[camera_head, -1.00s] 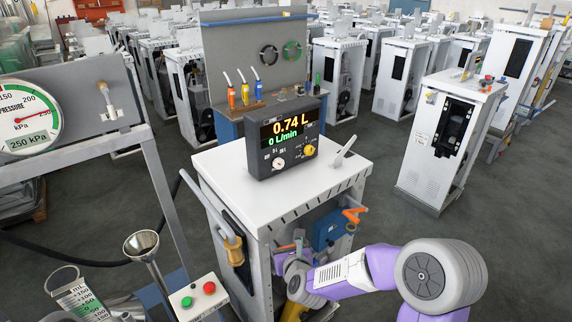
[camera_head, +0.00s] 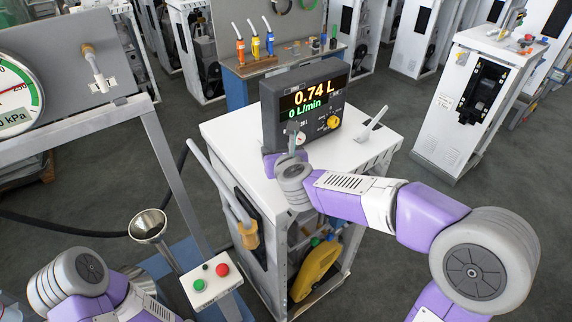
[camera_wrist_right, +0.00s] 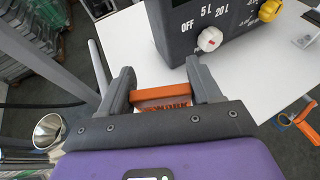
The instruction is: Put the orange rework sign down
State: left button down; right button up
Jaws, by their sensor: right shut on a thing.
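My right gripper (camera_wrist_right: 163,88) is shut on the orange rework sign (camera_wrist_right: 163,104), which shows in the right wrist view as an orange bar between the fingers with dark lettering below it. In the head view my right gripper (camera_head: 292,138) is above the white cabinet top (camera_head: 235,132), in front of the display unit's left side. The sign is hidden there behind my wrist. In the wrist view the white top lies beyond the fingers; I cannot tell whether the sign touches it. My left arm shows at the lower left, but its gripper is out of view.
The dark display unit (camera_head: 312,108) reading 0.74 L stands on the cabinet top, with a grey lever (camera_head: 372,124) to its right. A gauge frame (camera_head: 90,130), a metal funnel (camera_head: 148,226) and a button box (camera_head: 211,285) stand at left. The top's front right is clear.

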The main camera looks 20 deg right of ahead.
jog(key=f, duration=0.2)
jog(key=shift+w+f, duration=0.25)
jog(key=shift+f, duration=0.1)
notch_tip(320, 180, down, 3)
jog(key=shift+s+f+b, duration=0.1)
jog(key=shift+s+b, duration=0.05)
jog(key=shift+b, duration=0.65)
jog(key=shift+f, duration=0.15)
pick_arm(q)
jog(key=shift+w+f, duration=0.2)
jog(key=shift+f, duration=0.9)
pick_arm(e)
jog(key=shift+f, duration=0.1)
jog(key=o, duration=1.1)
pick_arm(q)
jog(key=shift+f, duration=0.2)
